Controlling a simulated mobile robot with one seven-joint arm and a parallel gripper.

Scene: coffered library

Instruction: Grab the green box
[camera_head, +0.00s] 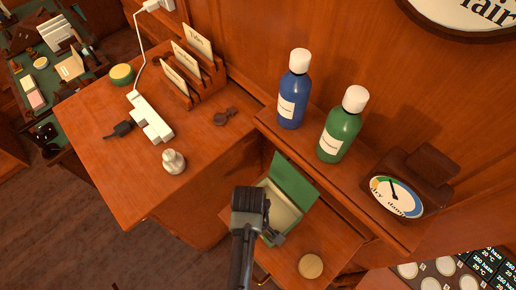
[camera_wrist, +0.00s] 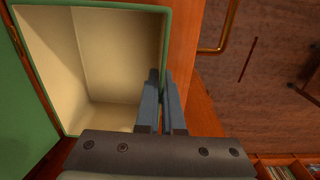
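The green box (camera_head: 292,183) stands open on a lower wooden surface in the head view, with its green lid raised and a cream inside. In the wrist view the box (camera_wrist: 95,8) fills the left side, its empty-looking inside facing the camera. My gripper (camera_head: 277,238) is at the box's near side in the head view, partly hidden by my wrist. In the wrist view my gripper's two fingers (camera_wrist: 162,85) are close together, one on each side of the box's right wall, and look closed on it.
A blue bottle (camera_head: 291,98) and a green bottle (camera_head: 340,135) stand on the ledge behind the box. A dial gauge (camera_head: 396,198) is to the right. A round wooden disc (camera_head: 310,266) lies near the box. A power strip (camera_head: 150,118) and a metal knob-like piece (camera_head: 173,161) are on the left desktop.

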